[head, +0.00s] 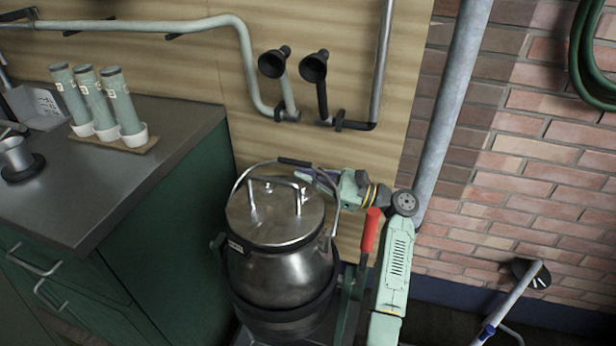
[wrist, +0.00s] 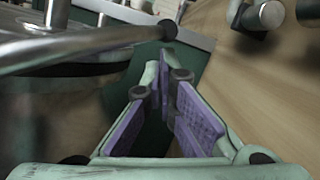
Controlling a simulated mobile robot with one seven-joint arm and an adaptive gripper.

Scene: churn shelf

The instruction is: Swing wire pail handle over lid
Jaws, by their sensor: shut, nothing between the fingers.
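The metal pail (head: 285,275) stands upright with its round lid (head: 262,222) on top. The lid carries a raised bar handle (head: 275,183). The wire pail handle (head: 243,177) stands up in an arch behind the lid, with a black grip (head: 295,162) at its top. My gripper (head: 308,177) is shut and empty at the upper right of the lid, close to the wire handle; contact cannot be told. In the wrist view, the purple-padded fingers (wrist: 163,80) are together, and the wire handle (wrist: 90,50) crosses at the upper left.
A green cabinet (head: 170,190) with a steel top stands left of the pail, holding several pale tubes (head: 98,98). Pipes and two black cups (head: 314,66) are on the wooden panel behind. A brick wall (head: 540,170) is at the right.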

